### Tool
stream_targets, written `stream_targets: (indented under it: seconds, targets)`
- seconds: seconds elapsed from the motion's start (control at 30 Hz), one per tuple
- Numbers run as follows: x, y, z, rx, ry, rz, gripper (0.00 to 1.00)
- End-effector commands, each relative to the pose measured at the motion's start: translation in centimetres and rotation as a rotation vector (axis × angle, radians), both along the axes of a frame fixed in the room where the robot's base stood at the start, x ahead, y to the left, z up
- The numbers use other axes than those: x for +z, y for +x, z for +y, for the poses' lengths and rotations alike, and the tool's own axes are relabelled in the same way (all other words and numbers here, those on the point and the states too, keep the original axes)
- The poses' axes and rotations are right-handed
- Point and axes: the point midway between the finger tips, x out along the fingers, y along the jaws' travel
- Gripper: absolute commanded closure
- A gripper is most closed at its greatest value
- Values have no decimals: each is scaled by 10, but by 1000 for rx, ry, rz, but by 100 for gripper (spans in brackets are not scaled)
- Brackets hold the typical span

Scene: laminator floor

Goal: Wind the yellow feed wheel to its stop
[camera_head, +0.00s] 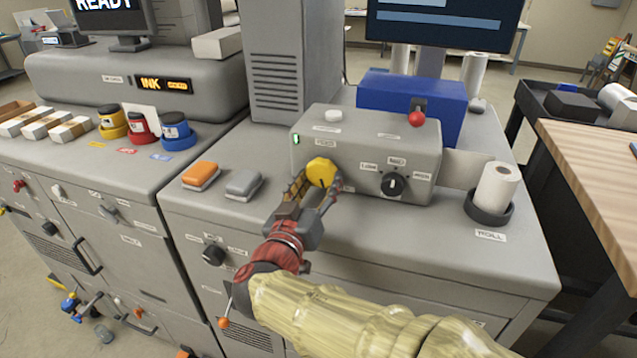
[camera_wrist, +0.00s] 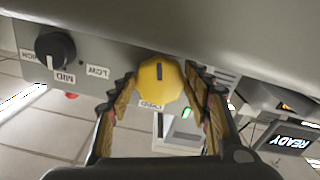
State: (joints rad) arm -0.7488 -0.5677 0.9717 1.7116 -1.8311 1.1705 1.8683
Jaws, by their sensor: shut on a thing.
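The yellow feed wheel (camera_head: 321,172) sits on the front face of a grey control box (camera_head: 421,158). It also shows in the wrist view (camera_wrist: 160,80), with a dark pointer mark near its middle. My gripper (camera_head: 315,184) reaches up to the wheel from the front. In the wrist view my gripper's fingers (camera_wrist: 163,95) stand on either side of the wheel, shut on its rim. A small green light (camera_head: 296,139) shows on the box, left of the wheel. The wheel's label is partly hidden by my fingers.
A black selector knob (camera_head: 394,184) is right of the wheel, and a red-balled lever (camera_head: 416,119) stands behind. Orange (camera_head: 201,174) and grey (camera_head: 243,184) blocks lie left. A white roll (camera_head: 496,186) stands in a dark holder at right. The front counter strip is clear.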

Motion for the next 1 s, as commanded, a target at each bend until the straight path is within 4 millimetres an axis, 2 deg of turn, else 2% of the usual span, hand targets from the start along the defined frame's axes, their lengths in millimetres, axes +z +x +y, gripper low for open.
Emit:
stream_targets:
  seconds: [0.23, 0.27, 0.57, 0.87, 1.0]
  targets:
    - [-3, 0, 0, 0, -1, 5, 76]
    - [-3, 0, 0, 0, -2, 5, 50]
    - [-1, 0, 0, 0, -1, 3, 33]
    - [-1, -1, 0, 0, -1, 1, 33]
    - [0, -9, 5, 4, -1, 1, 33]
